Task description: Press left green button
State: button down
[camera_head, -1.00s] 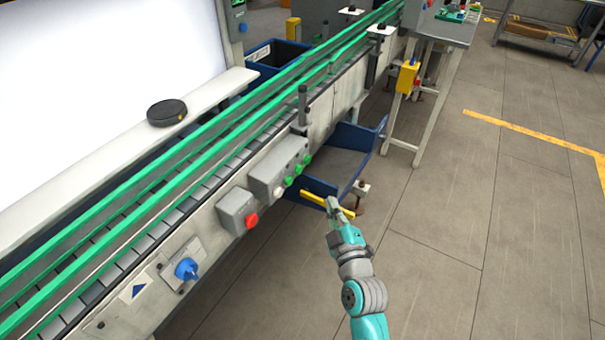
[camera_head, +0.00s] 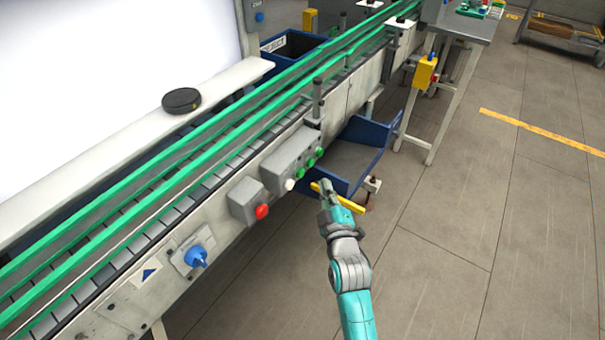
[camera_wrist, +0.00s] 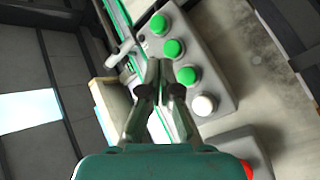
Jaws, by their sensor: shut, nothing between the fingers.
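A grey control box (camera_head: 283,157) on the conveyor's side carries a row of green buttons and a white button (camera_head: 289,184). The left green button (camera_head: 300,173) is beside the white one. The middle green button (camera_head: 311,162) and right green button (camera_head: 319,151) follow it. In the wrist view, the left green button (camera_wrist: 187,76) is just right of my gripper (camera_wrist: 160,66), whose fingers are shut and empty. The head view shows my gripper (camera_head: 325,187) right of and below the left button. Contact with a button cannot be made out.
A box with a red button (camera_head: 262,211) and a blue knob (camera_head: 196,256) are left along the conveyor (camera_head: 140,290). A blue bin (camera_head: 355,165) with a yellow edge is under the conveyor, behind my gripper. The floor at right is open.

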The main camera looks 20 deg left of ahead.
aim_at(300, 173)
jog(key=shift+w+a, duration=0.3)
jog(key=shift+a, duration=0.6)
jog(key=shift+w+a, duration=0.3)
jog(key=shift+a, duration=0.55)
jog(key=shift+w+a, duration=0.15)
jog(key=shift+a, duration=0.25)
